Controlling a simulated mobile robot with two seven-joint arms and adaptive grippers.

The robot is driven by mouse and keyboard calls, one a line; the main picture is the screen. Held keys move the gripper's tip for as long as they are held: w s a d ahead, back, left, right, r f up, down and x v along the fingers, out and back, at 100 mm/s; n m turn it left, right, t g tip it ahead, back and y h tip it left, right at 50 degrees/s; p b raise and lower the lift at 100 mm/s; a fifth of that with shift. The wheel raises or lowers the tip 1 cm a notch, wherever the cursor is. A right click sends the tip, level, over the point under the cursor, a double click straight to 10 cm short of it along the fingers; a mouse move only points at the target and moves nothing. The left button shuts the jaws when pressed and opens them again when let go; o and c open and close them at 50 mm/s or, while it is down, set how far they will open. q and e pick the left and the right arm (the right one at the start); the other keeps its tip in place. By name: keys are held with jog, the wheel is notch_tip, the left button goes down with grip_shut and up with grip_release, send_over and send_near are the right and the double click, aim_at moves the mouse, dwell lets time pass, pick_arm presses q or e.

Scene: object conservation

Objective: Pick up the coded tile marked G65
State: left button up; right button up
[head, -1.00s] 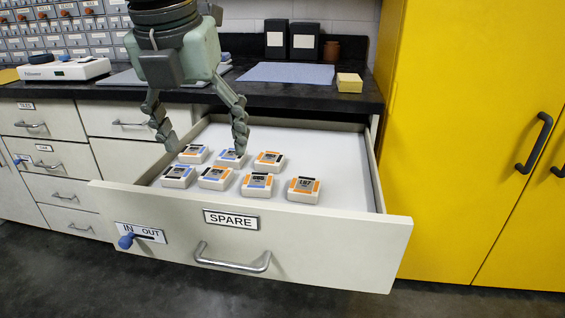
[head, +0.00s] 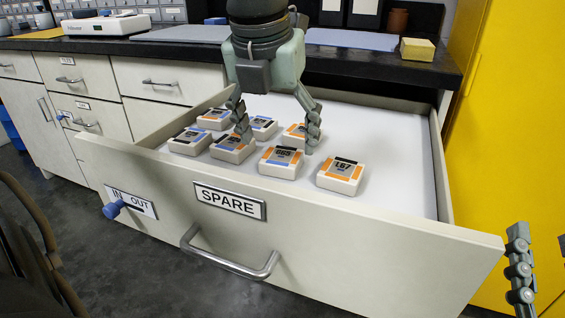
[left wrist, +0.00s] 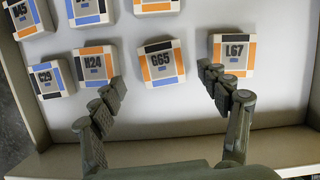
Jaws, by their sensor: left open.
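The tile marked G65 (head: 281,161) is a white block with black, orange and blue edge marks, lying face up in the open drawer's front row. In the left wrist view the G65 tile (left wrist: 161,63) lies between tile H24 (left wrist: 96,66) and tile L67 (left wrist: 233,54). My left gripper (head: 279,138) is open and empty above the tiles, pointing down. In the left wrist view its fingertips (left wrist: 162,82) are spread to either side of G65, the left one close to H24, the right one close to L67. My right gripper (head: 522,268) shows only partly at the right edge.
The drawer front (head: 330,232) carries a SPARE label, a handle and a blue knob by an IN/OUT plate. Several more tiles lie close together to the left and behind. The drawer floor right of L67 is bare. A black counter (head: 385,66) stands behind.

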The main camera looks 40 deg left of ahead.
aim_at(282, 155)
pick_arm(q)
jog(key=x, duration=0.3)
jog(key=shift+w+d+f, duration=0.1)
jog(key=shift+w+f, duration=0.1)
jog(key=shift+f, duration=0.05)
jog(key=c, duration=1.4)
jog(key=shift+o, duration=0.2)
jog(key=shift+r, duration=0.1)
